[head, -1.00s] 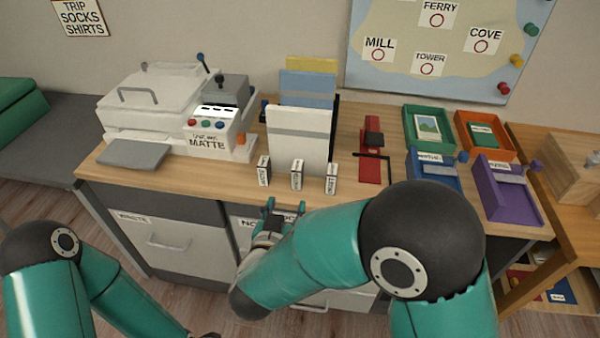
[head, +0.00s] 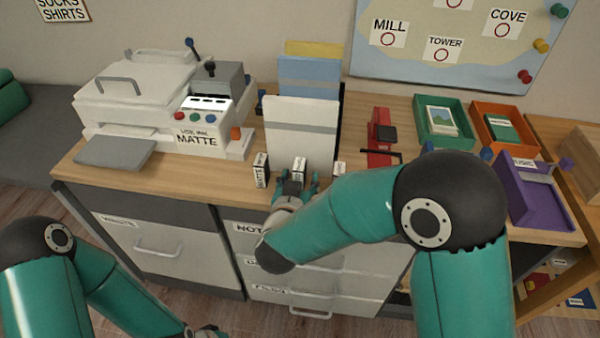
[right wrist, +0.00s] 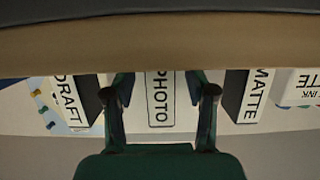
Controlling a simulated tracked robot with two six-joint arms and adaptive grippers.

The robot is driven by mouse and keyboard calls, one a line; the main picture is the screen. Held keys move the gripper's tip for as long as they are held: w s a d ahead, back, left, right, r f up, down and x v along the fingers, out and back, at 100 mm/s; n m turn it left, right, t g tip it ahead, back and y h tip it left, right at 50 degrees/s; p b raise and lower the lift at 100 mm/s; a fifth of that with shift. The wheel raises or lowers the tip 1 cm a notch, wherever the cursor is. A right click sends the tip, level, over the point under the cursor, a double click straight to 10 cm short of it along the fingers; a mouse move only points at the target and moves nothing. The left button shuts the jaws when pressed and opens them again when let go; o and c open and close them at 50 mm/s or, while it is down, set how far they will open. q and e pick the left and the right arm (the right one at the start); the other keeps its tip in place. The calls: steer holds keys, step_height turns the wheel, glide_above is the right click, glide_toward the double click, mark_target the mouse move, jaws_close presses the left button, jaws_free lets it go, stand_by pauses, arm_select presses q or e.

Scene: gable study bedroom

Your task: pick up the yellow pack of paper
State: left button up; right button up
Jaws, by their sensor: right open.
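The yellow pack of paper (head: 313,48) stands at the back of an upright row on the desk. Only its top strip shows above a blue pack (head: 308,80); a white pack (head: 300,130) with a grey band stands in front. My right gripper (head: 297,186) is open at the desk's front edge, low in front of the white pack, at the middle small label block (head: 299,166). In the right wrist view its fingers (right wrist: 162,92) stand either side of the PHOTO label (right wrist: 160,100). My left gripper (head: 207,331) is barely visible at the bottom edge.
The MATTE block (head: 261,170) and DRAFT block (head: 339,168) flank the middle one. A white printer (head: 145,95) stands left. A red tool (head: 380,140) and coloured trays (head: 540,200) are to the right. Drawers (head: 150,240) are below the desk top.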

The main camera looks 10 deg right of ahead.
mark_target(299, 164)
steer(key=shift+w+f, duration=0.15)
steer(key=shift+w, duration=0.3)
steer(key=shift+s, duration=0.15)
steer(key=shift+c, duration=0.5)
jaws_close()
step_height(299, 164, up, 28)
steer(key=p, duration=0.8)
